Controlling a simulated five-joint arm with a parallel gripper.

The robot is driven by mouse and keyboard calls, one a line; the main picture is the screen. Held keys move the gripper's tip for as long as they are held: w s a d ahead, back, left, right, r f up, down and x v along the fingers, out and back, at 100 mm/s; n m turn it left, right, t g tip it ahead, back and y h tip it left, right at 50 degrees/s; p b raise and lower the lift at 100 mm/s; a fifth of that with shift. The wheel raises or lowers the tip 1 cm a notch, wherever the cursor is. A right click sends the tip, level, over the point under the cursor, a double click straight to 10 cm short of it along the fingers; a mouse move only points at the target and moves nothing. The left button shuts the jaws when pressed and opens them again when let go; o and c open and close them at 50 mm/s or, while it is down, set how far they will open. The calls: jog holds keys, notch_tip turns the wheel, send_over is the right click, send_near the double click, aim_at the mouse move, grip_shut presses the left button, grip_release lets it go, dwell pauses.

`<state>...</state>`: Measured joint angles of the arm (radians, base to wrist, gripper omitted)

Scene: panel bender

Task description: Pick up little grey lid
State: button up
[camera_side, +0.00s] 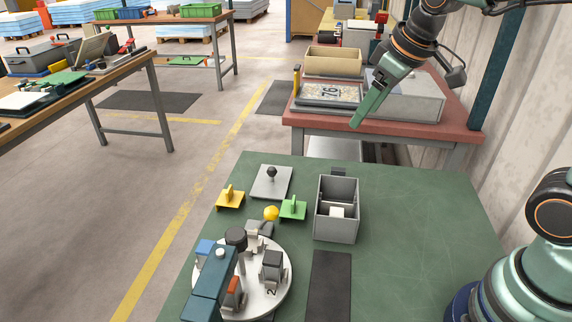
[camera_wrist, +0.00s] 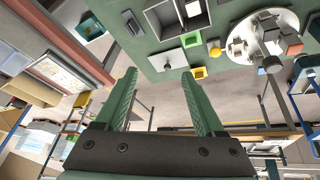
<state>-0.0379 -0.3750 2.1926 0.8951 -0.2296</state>
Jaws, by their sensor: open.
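The little grey lid (camera_side: 265,188) is a flat square plate with a dark ball knob. It lies on the green table (camera_side: 420,220) near its far edge in the side view. In the wrist view the lid (camera_wrist: 165,62) shows beyond the fingertips. My gripper (camera_side: 357,121) hangs high, up and to the right of the lid in the side view, well apart from it. In the wrist view my gripper (camera_wrist: 159,74) has its two green fingers spread with nothing between them.
A yellow lid (camera_side: 229,204) and a green lid (camera_side: 292,213) with upright handles flank a yellow knob (camera_side: 271,213). A grey divided box (camera_side: 336,230) stands right of them. A round turntable (camera_side: 270,298) with blocks and a blue arm (camera_side: 205,301) is nearer.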

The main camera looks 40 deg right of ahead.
jog(key=w+a+f+n+g, duration=0.1)
jog(key=w+n, duration=0.1)
jog(key=w, duration=0.3)
jog(key=w+a+f+n, duration=0.2)
jog(key=w, duration=0.3)
jog(key=n+g, duration=0.1)
jog(key=n, duration=0.3)
send_near(272, 168)
jog(key=x, duration=1)
grip_shut()
